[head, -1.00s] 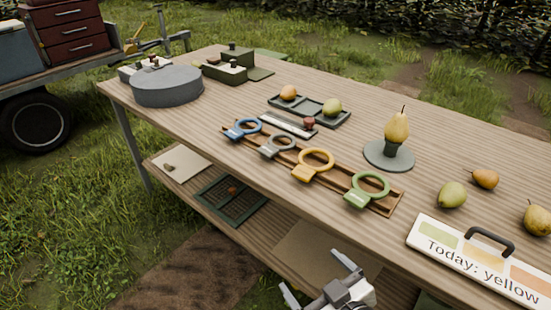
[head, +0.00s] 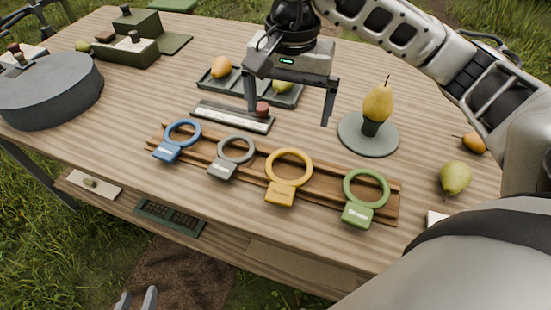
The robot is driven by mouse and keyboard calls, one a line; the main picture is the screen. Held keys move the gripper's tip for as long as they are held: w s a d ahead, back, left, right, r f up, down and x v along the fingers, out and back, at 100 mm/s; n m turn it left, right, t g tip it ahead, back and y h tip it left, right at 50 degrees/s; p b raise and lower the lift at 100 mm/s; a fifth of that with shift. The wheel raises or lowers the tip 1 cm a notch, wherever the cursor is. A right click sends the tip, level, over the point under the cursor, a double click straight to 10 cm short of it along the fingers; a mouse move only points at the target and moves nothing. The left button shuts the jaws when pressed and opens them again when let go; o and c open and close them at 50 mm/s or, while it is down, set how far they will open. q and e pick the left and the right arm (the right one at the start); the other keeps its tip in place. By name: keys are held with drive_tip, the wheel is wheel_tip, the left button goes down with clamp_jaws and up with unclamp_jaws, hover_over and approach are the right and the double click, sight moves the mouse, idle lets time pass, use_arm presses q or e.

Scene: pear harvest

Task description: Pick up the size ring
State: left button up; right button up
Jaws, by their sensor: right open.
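Size rings lie in a row on a wooden rack (head: 235,165): a blue ring (head: 167,151), a grey ring (head: 222,169), a yellow ring (head: 281,194) and a green ring (head: 358,215). Each has a labelled block-shaped handle toward the front; the lettering is too small to read. My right gripper (head: 289,115) is open and empty, fingers pointing down, above the table behind the grey and yellow rings. My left gripper (head: 137,302) shows only its fingertips at the bottom edge, apart with nothing between them, in front of the table.
A yellow pear (head: 378,103) stands on a round grey stand (head: 372,137) right of my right gripper. Behind are a dark tray (head: 207,88) with fruit and a gauge strip (head: 230,117). A grey drum (head: 50,95) is left. My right arm covers most of the sign's place (head: 435,218).

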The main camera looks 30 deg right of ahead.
drive_tip(key=shift+w+d+f+p, duration=0.1)
drive_tip(key=shift+d+f+p, duration=0.1)
drive_tip(key=shift+f, duration=2.4)
drive_tip(key=shift+d+f+p, duration=0.1)
drive_tip(key=shift+d+f, duration=0.05)
drive_tip(key=shift+f, duration=2.4)
drive_tip(key=shift+w+d+f+p, duration=0.1)
drive_tip(key=shift+d+f, duration=0.1)
drive_tip(key=shift+f, duration=2.4)
drive_tip(key=c, duration=0.7)
